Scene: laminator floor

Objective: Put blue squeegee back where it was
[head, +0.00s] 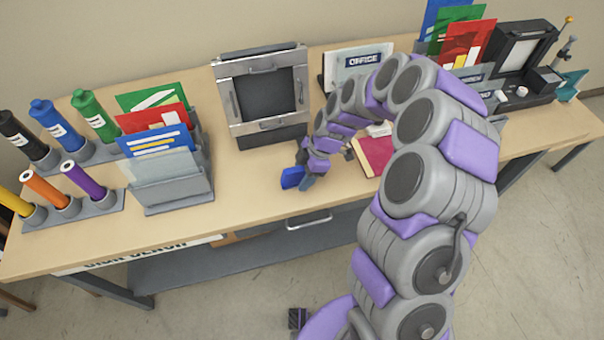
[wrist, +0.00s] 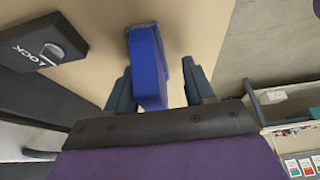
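The blue squeegee (head: 291,178) is near the front edge of the wooden table, left of my gripper (head: 305,181) in the head view. In the wrist view the blue squeegee (wrist: 148,68) lies between the two dark fingers of my gripper (wrist: 158,72). It is close to the left finger, and a gap with tan tabletop shows between it and the right finger. My gripper is open around it. Whether the squeegee touches the table is hard to tell.
A grey framed machine (head: 268,95) stands behind. File holders (head: 175,185) and coloured tubes (head: 58,125) are at left. A red book (head: 375,155) lies right of my gripper. A black LOCK part (wrist: 42,42) shows in the wrist view. Table between holder and gripper is clear.

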